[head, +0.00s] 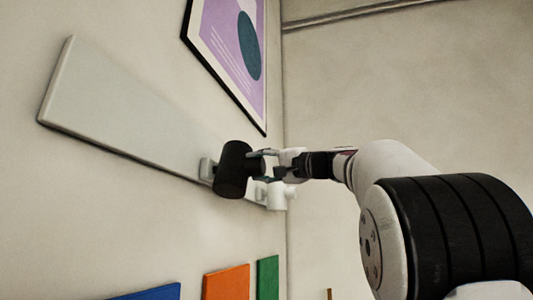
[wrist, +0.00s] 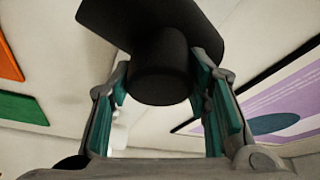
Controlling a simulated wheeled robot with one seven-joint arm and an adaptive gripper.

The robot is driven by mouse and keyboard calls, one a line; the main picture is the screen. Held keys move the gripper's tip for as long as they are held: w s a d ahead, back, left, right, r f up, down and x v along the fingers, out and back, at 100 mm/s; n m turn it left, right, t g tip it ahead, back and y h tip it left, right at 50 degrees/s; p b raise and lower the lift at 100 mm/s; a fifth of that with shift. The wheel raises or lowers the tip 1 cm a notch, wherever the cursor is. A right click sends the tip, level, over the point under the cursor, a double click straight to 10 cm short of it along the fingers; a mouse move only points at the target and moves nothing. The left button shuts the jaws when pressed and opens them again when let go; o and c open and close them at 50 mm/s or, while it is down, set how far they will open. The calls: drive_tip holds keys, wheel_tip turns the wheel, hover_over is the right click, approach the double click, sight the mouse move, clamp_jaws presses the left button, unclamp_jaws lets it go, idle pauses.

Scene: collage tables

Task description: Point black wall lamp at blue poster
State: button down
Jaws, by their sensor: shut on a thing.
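The black wall lamp (head: 233,168) is a dark cylinder on a small mount on a pale wall board. In the head view it stands nearly upright, tilted slightly. My gripper (head: 262,165) reaches it from the right. In the wrist view the lamp (wrist: 160,70) lies between the teal-padded fingers of my gripper (wrist: 162,88), which is shut on its narrower end. The blue poster (head: 150,292) shows only its top at the lower left edge of the head view, below the board. It does not show in the wrist view.
A white lamp (head: 279,195) sits close to the right of the black one. Orange (head: 227,282) and green (head: 268,276) posters are below. A framed purple picture (head: 232,45) hangs above. The long pale board (head: 120,105) runs along the wall.

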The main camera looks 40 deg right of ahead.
drive_tip(key=shift+m+p, duration=0.3)
drive_tip(key=shift+m, duration=0.1)
drive_tip(key=c, duration=0.9)
unclamp_jaws()
drive_tip(key=shift+o, duration=0.2)
drive_tip(key=v, duration=1.2)
drive_tip(key=shift+r, duration=0.1)
